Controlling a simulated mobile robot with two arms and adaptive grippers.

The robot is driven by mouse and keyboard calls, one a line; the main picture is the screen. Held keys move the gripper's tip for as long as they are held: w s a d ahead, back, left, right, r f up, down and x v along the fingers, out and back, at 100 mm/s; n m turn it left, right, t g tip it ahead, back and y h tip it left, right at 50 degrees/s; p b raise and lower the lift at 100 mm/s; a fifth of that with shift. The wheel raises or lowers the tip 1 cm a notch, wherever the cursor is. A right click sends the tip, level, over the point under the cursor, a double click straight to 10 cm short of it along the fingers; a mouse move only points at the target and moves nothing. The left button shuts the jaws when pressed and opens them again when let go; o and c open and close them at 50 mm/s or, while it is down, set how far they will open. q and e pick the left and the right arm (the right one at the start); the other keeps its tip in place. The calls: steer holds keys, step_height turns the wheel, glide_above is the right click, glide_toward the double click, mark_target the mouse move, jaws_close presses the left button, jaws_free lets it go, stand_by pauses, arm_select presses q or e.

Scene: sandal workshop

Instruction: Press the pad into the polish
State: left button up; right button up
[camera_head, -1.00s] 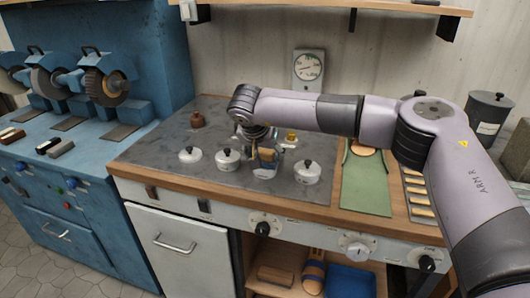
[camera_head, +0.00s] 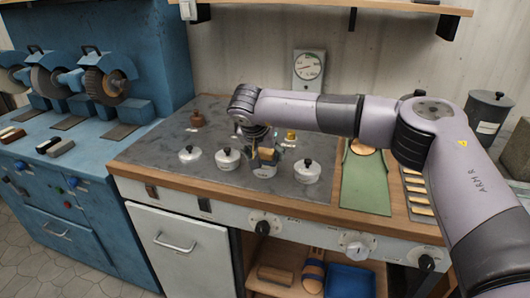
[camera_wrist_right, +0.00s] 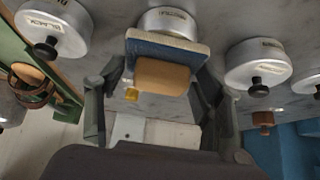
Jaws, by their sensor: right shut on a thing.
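My right gripper (camera_wrist_right: 160,82) is shut on the wooden handle of a pad (camera_wrist_right: 166,42), which has a blue layer and a pale face. In the head view the right gripper (camera_head: 264,152) holds the pad (camera_head: 268,156) right above a silver tin (camera_head: 264,171), between two lidded tins. In the wrist view this tin (camera_wrist_right: 168,19) is partly hidden behind the pad. The polish inside is hidden, and I cannot tell whether the pad touches it. My left gripper is not in view.
Lidded tins with black knobs (camera_head: 190,155) (camera_head: 228,160) (camera_head: 307,173) stand close by on the grey worktop (camera_head: 150,152). A brown pot (camera_head: 198,119) stands at the back left. A green mat (camera_head: 366,186) lies to the right. A dial (camera_head: 308,66) stands behind.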

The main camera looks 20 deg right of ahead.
mark_target(265, 151)
steer(key=shift+r+p, duration=2.6)
steer(key=shift+r, duration=0.9)
